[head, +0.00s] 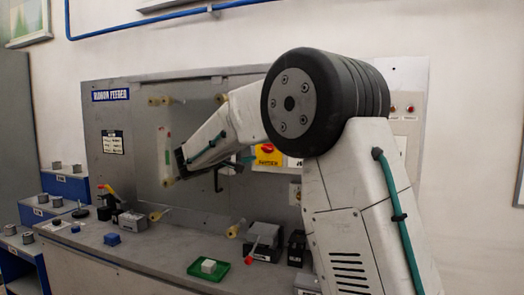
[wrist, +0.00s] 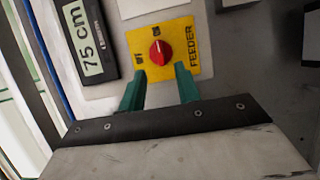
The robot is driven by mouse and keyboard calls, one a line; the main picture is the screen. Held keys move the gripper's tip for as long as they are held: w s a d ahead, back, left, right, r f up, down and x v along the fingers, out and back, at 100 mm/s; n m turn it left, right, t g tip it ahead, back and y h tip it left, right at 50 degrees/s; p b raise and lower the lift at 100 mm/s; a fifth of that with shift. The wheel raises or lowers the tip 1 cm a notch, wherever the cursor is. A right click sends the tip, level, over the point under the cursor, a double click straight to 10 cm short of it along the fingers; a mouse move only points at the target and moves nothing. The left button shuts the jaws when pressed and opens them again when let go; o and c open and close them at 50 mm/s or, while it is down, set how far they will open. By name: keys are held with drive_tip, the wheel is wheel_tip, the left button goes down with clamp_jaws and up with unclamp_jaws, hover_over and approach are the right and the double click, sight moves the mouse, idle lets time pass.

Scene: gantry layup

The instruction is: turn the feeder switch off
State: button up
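The feeder switch is a red rotary knob (wrist: 161,52) on a yellow plate (wrist: 178,31) marked FEEDER. Its pale pointer mark faces the small label at the plate's top edge in the wrist view, which seems to read ON; another small label, seemingly OFF, is at its left. In the head view the yellow plate (head: 268,160) shows just left of my arm's large joint. My gripper (wrist: 160,73) is open, its two green fingers apart and empty. The fingertips lie just below the knob in the wrist view; whether they touch the plate is unclear.
A black display reading 75 cm (wrist: 84,38) sits beside the plate. Red indicators (head: 410,109) are at the panel's right.

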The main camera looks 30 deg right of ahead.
sight(265, 148)
drive_tip(key=x, duration=0.6)
drive_tip(key=shift+d, duration=0.1)
clamp_jaws()
